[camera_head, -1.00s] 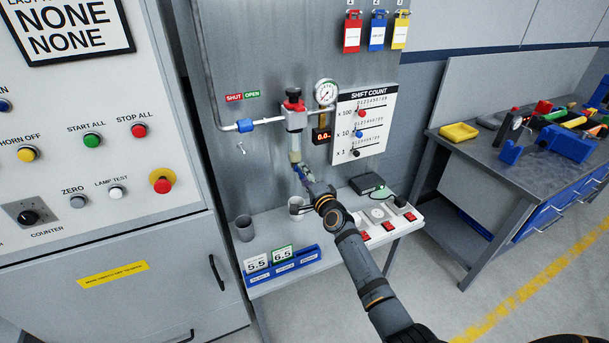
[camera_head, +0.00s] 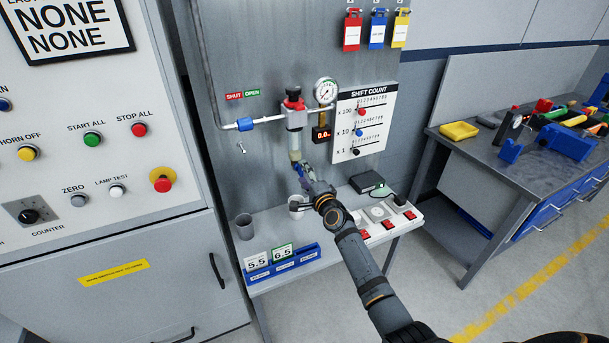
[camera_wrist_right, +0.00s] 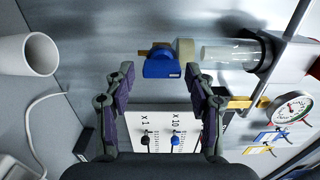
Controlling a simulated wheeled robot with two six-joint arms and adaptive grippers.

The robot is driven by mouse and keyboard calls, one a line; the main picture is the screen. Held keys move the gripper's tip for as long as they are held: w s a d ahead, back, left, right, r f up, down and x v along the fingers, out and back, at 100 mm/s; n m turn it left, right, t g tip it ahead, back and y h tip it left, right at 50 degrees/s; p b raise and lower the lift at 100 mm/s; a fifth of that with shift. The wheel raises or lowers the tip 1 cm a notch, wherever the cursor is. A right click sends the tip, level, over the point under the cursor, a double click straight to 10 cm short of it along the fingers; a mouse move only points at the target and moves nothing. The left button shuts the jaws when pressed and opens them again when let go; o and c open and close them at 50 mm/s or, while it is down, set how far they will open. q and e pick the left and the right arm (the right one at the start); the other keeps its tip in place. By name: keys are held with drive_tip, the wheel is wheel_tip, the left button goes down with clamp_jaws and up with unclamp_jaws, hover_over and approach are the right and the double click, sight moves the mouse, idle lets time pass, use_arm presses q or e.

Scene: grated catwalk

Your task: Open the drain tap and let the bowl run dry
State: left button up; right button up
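The filter unit (camera_head: 294,118) with a red-topped knob hangs on the grey panel. Its clear bowl (camera_wrist_right: 228,54) lies sideways in the right wrist view; in the head view the bowl (camera_head: 295,142) hangs below the unit. The drain tap (camera_wrist_right: 162,66), a blue lever by a brass outlet, sits at the bowl's lower end. My right gripper (camera_wrist_right: 160,82) is open, with a finger on either side of the tap lever and a visible gap to each; in the head view the right gripper (camera_head: 303,169) is just under the bowl. My left gripper is not in view.
A white cup (camera_wrist_right: 28,55) stands on the shelf below; a grey cup (camera_head: 244,227) stands left of it. A blue pipe valve (camera_head: 246,125), a gauge (camera_head: 326,92) and the shift count board (camera_head: 362,122) are close by. Red switches (camera_head: 389,223) are on the shelf's right.

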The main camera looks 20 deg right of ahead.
drive_tip(key=shift+s, duration=0.1)
drive_tip(key=s+d, duration=0.1)
drive_tip(key=s, duration=1)
drive_tip(key=shift+s, duration=0.4)
